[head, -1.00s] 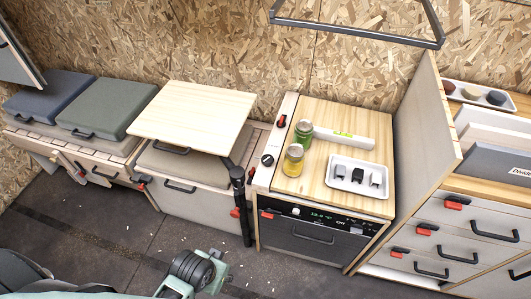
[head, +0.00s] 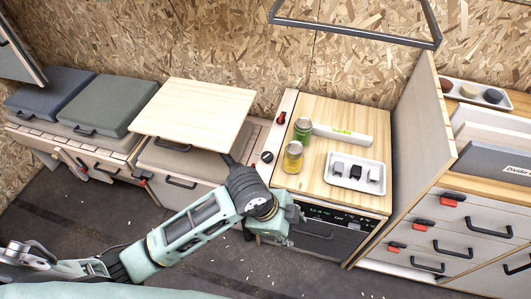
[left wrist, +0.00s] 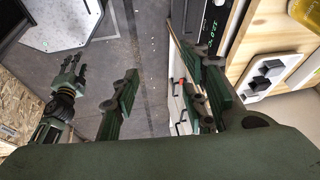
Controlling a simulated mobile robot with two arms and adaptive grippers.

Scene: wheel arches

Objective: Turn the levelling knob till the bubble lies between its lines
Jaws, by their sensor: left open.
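My left gripper (head: 292,222) is in front of the oven-like unit, below and apart from the knob. In the left wrist view its fingers (left wrist: 162,82) are spread with nothing between them. What looks like my right gripper (left wrist: 68,75) shows there, its opening unclear.
A green jar (head: 302,130) and a yellow jar (head: 292,157) stand on the worktop near the knob. A white tray (head: 335,182) with several dark and grey pieces lies to their right. A red-handled switch (head: 281,118) is behind the knob. A wooden tabletop (head: 190,112) stands left.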

